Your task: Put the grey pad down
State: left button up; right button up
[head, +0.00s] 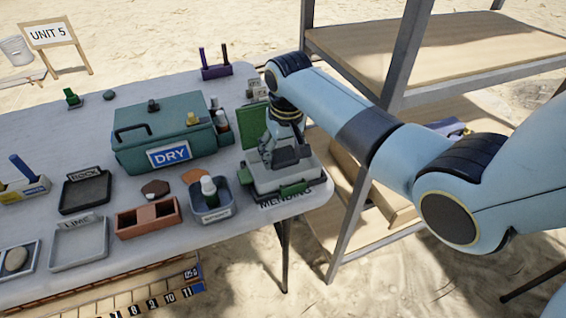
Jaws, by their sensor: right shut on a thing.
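My right gripper (284,163) comes in from the right and points down over the mending spot at the table's right end. It is shut on what looks like the grey pad (262,180), a pale grey flat piece low under the fingers. The fingers cover part of it, and I cannot tell whether it touches the surface below. A green piece (296,188) shows at its front edge, above the MENDING label (286,201). My left gripper is not in view.
A teal DRY box (165,137) stands left of the gripper, with bottles at its right end. A grey tub with a bottle (211,210), a reddish divided tray (148,222) and ROCK and LIME trays lie nearer the front left. A metal shelf (390,75) stands close at right.

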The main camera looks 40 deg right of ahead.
aim_at(284, 157)
notch_tip(284, 157, down, 3)
jog(key=shift+f, duration=0.3)
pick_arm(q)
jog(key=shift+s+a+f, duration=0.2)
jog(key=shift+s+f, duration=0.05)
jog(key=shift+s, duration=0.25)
pick_arm(e)
jog(key=o, duration=0.9)
jog(key=shift+f, duration=0.1)
jog(key=shift+o, duration=0.2)
pick_arm(q)
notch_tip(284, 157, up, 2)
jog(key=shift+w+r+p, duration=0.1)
jog(key=shift+p, duration=0.8)
pick_arm(e)
jog(key=r, duration=0.4)
jog(key=s+r, duration=0.1)
jog(key=r, duration=0.3)
jog(key=s+r, duration=0.1)
jog(key=r, duration=0.3)
jog(key=shift+a+r, duration=0.1)
jog(key=shift+a, duration=0.1)
jog(key=shift+w, duration=0.1)
